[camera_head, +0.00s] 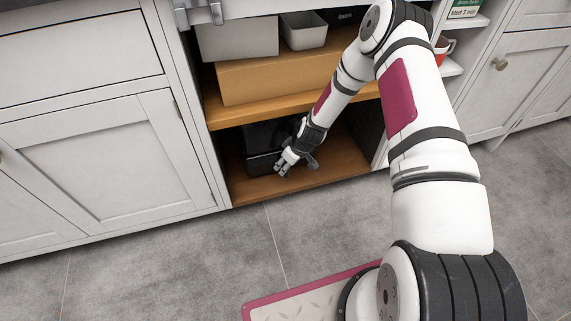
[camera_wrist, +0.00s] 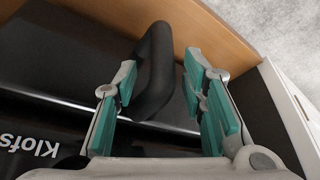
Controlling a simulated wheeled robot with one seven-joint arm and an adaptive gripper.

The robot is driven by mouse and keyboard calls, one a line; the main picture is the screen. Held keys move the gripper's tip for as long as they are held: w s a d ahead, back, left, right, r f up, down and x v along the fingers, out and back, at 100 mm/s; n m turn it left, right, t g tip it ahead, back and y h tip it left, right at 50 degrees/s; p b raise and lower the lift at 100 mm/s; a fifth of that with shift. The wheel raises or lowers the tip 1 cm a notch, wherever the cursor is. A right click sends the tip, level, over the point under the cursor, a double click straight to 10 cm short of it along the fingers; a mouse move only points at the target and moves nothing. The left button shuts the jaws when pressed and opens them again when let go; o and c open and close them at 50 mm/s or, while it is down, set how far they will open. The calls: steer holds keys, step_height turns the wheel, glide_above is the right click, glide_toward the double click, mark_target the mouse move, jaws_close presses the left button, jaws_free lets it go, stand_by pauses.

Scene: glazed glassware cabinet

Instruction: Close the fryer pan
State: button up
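The black fryer (camera_head: 262,137) stands in the lower cabinet compartment, partly hidden by my gripper. Its dark front, with white "Klofs" lettering (camera_wrist: 28,145), fills the left of the wrist view. The black pan handle (camera_wrist: 154,78) juts up between my fingers in the wrist view. My gripper (camera_wrist: 161,65) is open, with one teal-padded finger on each side of the handle. The left finger is close to the handle, and I cannot tell whether it touches. In the head view my gripper (camera_head: 284,167) is low in front of the fryer. How far out the pan stands is unclear.
The wooden compartment floor (camera_head: 335,172) is bare to the right of my gripper. A wooden shelf (camera_head: 222,115) above holds a cardboard box (camera_head: 250,82) and grey bins (camera_head: 237,40). The compartment's dark right wall (camera_wrist: 258,105) is close to my right finger.

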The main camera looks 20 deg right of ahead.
steer(key=v, duration=1.1)
steer(key=shift+r, duration=0.4)
steer(key=shift+s, duration=0.1)
